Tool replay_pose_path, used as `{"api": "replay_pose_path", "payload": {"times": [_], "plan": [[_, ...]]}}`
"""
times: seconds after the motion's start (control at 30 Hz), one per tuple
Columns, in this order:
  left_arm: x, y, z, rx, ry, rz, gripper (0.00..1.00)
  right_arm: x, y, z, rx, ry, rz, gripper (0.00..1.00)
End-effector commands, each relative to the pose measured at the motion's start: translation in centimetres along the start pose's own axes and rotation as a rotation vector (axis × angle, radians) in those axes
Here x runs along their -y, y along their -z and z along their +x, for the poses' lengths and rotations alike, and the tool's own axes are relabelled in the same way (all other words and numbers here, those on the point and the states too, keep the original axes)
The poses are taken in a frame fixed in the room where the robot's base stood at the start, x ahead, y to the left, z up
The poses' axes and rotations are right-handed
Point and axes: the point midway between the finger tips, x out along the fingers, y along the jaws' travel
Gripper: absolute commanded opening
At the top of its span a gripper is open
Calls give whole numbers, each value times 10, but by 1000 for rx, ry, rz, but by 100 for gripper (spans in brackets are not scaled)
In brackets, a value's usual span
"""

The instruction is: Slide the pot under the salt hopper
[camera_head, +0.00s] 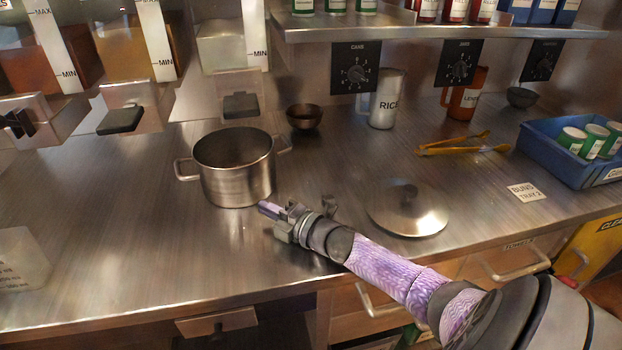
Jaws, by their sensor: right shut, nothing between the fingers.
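The steel pot (237,182) stands upright on the steel counter, open at the top, with a loop handle on each side. Several hoppers hang above the counter at the upper left. The one with pale contents (222,50) is above and behind the pot; its name is not readable, so I cannot tell for sure that it is the salt one. Its dark outlet lever (241,105) shows just behind the pot's rim. My right gripper (268,209) is shut and empty, low beside the pot's front right side; I cannot tell if it touches. My left gripper is not in view.
A lid (407,210) lies right of my right gripper.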

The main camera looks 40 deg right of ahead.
Motion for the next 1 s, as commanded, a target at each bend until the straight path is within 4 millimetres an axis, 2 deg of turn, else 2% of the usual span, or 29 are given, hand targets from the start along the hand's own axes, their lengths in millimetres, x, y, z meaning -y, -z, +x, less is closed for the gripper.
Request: {"api": "replay_pose_path", "payload": {"times": [0.37,0.73,1.0], "plan": [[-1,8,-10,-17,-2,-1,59,-1,0,-32,0,1,2,0],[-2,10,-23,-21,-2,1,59,-1,0,-85,0,2,1,0],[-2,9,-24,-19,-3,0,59,0,0,-96,0,0,-1,0]]}}
